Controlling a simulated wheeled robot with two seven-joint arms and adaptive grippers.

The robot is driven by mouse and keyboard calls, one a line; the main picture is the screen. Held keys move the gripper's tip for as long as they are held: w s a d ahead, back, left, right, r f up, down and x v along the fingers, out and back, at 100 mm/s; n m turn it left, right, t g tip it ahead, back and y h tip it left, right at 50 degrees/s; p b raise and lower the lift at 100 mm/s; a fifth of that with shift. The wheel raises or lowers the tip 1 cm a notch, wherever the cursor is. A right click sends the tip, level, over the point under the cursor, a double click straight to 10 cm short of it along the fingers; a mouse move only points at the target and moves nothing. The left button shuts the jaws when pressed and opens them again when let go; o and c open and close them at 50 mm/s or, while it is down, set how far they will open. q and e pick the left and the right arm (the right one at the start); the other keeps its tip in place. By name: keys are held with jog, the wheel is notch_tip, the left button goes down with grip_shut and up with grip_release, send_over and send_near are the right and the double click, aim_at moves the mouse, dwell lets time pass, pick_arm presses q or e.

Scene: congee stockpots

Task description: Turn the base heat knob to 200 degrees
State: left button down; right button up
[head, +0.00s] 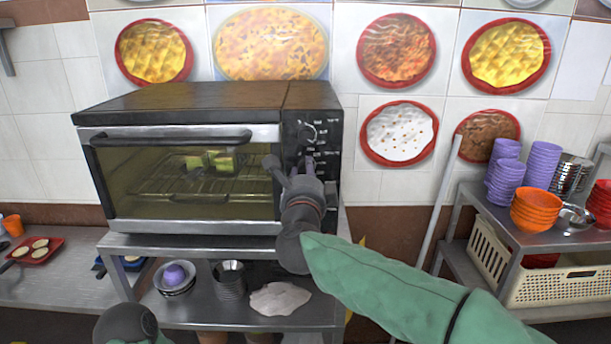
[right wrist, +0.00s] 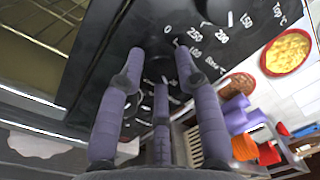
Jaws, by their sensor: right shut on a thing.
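The toaster oven (head: 180,155) stands on a metal shelf unit, its glass door closed. Its black control panel (head: 325,150) on the right side bears dials with white markings. My right gripper (head: 290,168) is at the middle of this panel, in front of the base heat knob, and largely hides it. In the right wrist view, the purple-grey fingers (right wrist: 160,62) are closed in around the dark knob at the panel. The base dial (right wrist: 205,60) shows numbers such as 250 and 200 and a "Base" label. The knob's pointer cannot be read.
Food pieces (head: 210,160) sit on the rack inside the oven. The shelf below holds a stack of metal cups (head: 230,280) and a pale cloth-like item (head: 280,298). Purple bowls (head: 541,165) and orange bowls (head: 535,210) stand on the right metal table.

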jog(key=shift+f, duration=0.1)
jog(key=o, duration=1.1)
jog(key=shift+a, duration=0.1)
jog(key=shift+o, duration=0.2)
jog(key=s, duration=1.2)
jog(key=shift+f, duration=0.25)
jog(key=shift+a, duration=0.1)
